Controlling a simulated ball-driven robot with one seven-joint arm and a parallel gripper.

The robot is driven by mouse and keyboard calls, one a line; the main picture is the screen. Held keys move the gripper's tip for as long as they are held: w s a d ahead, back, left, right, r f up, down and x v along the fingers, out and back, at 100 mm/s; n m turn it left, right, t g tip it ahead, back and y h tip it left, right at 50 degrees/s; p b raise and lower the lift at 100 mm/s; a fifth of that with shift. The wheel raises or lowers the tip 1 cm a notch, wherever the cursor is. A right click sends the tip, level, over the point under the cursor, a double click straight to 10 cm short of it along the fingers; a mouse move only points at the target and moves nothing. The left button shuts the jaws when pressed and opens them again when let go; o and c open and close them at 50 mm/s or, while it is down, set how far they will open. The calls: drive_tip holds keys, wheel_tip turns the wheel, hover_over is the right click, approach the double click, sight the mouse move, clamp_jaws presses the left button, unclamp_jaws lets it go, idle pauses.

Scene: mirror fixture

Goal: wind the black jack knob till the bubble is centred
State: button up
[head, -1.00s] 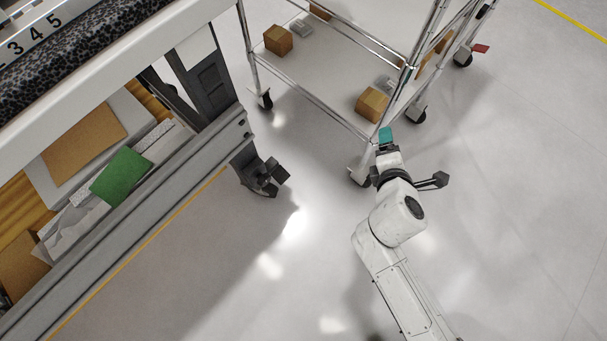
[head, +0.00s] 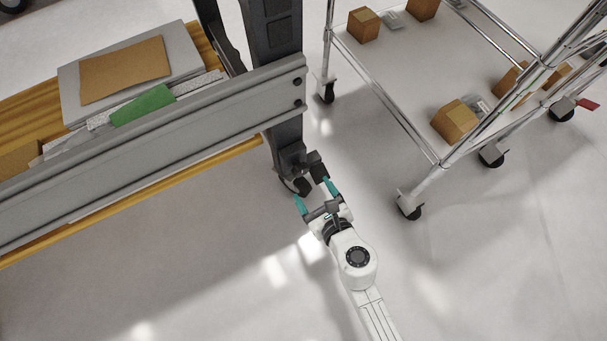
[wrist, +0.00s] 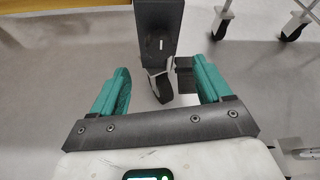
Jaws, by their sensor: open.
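A black block-like part, which looks like the jack knob (head: 317,165), sticks out at the foot's right side. In the wrist view the knob (wrist: 184,76) lies between my fingers, close to the right one. I cannot tell whether that finger touches it. No bubble is visible.
A grey beam (head: 150,150) and a wooden shelf (head: 195,157) with boxes and a green item (head: 143,105) run left from the post. A wire cart (head: 385,105) with brown boxes stands on the right. The floor in front is clear.

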sight(302, 173)
drive_tip(key=b+x, duration=0.2)
drive_tip(key=x, duration=0.5)
drive_tip(key=shift+w+a+f, duration=0.15)
drive_tip(key=shift+w, duration=0.2)
drive_tip(key=c, duration=1)
drive_tip(key=shift+c, duration=0.2)
